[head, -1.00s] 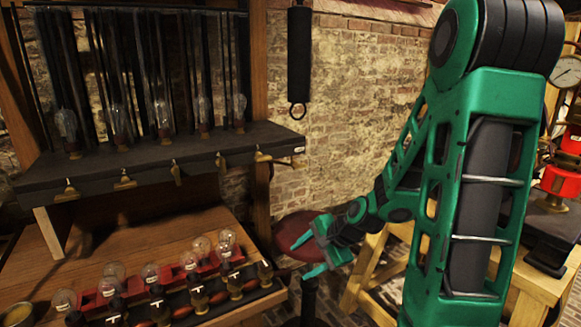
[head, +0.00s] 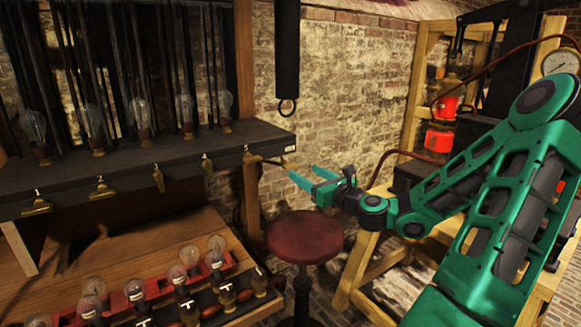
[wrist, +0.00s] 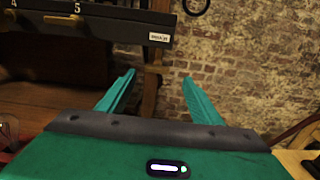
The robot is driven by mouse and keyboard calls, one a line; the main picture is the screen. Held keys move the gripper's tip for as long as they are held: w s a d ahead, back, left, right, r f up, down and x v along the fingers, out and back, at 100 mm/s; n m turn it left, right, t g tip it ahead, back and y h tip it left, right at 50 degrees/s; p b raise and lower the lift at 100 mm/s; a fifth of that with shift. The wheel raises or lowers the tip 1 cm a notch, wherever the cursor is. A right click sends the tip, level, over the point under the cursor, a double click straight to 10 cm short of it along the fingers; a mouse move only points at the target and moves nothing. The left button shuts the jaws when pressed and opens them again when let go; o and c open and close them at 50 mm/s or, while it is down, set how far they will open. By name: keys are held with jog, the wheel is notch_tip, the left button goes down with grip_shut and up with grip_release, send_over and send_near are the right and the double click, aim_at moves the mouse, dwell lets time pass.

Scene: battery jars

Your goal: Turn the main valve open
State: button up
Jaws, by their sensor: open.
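Several numbered brass taps line the front edge of a dark shelf (head: 130,166). The rightmost tap, number 5 (head: 258,159), sits close to a small white label (head: 290,149) whose text I cannot read surely. Tap 5 also shows in the wrist view (wrist: 62,19), up and left. No part is clearly marked as the main valve, so I cannot tell which it is. My gripper (head: 303,173) is open and empty, its teal fingers pointing left, just right of and below the shelf's right end. In the wrist view, its fingers (wrist: 160,76) frame a wooden post and brick wall.
A round dark-red stool (head: 305,237) stands below my gripper. A black hanging cylinder with a ring (head: 287,106) is above it. Glass bulbs (head: 190,255) stand on the lower bench. Red apparatus with a gauge (head: 560,62) is at right, behind my arm.

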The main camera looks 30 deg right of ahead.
aim_at(292, 166)
jog(key=w, duration=0.9)
jog(key=shift+a, duration=0.4)
